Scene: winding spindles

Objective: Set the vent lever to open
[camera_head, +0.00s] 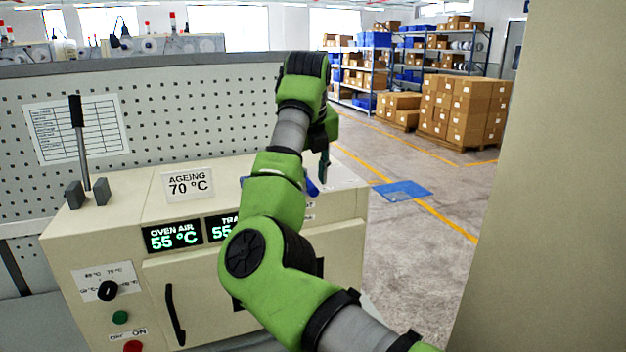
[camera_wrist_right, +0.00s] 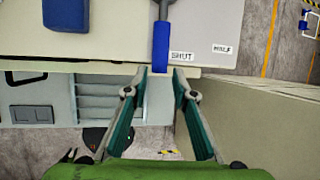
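The vent lever (camera_wrist_right: 161,47) has a blue grip on a dark metal stem and lies over the pale top of the oven cabinet (camera_wrist_right: 110,40). Its grip end points toward my right gripper (camera_wrist_right: 161,76), beside a label reading SHUT (camera_wrist_right: 181,57). A second label, HALF (camera_wrist_right: 222,48), is farther right. The right gripper is open, with its fingertips either side of the grip's end and a gap visible on both sides. In the head view my right arm hides most of the lever; a bit of blue (camera_head: 312,187) shows beside the gripper (camera_head: 323,165). The left gripper is not in view.
Another upright lever with a black grip (camera_head: 77,112) stands between grey blocks at the cabinet's left. The front has a knob (camera_head: 108,290), buttons, displays and a door handle (camera_head: 174,314). A blue block (camera_wrist_right: 65,13) sits on top. A beige panel (camera_head: 545,180) stands right.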

